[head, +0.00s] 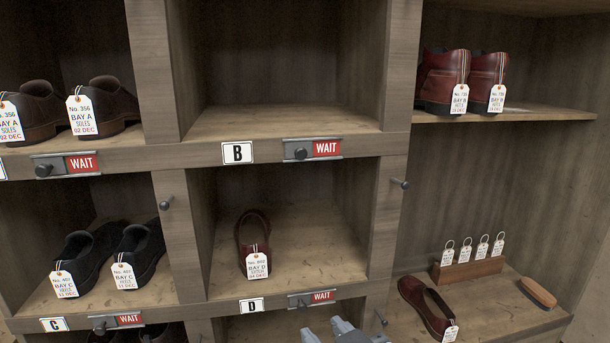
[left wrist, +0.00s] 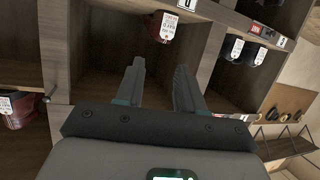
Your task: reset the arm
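My left gripper (head: 324,328) shows at the bottom edge of the head view, in front of the shelf below bay D. In the left wrist view its two dark fingers (left wrist: 158,72) stand well apart with nothing between them. It is open and empty, and no finger visibly touches the shelves. Most of the left arm is out of the head view. My right gripper is in neither view.
A wooden shelf unit (head: 400,65) fills the view. Bay B is empty. Bay D holds one tagged dark red shoe (head: 252,240). Black shoes (head: 85,255) stand in bay C, red boots (head: 462,80) upper right. A brush (head: 538,292) and knobs (head: 400,183) stick out nearby.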

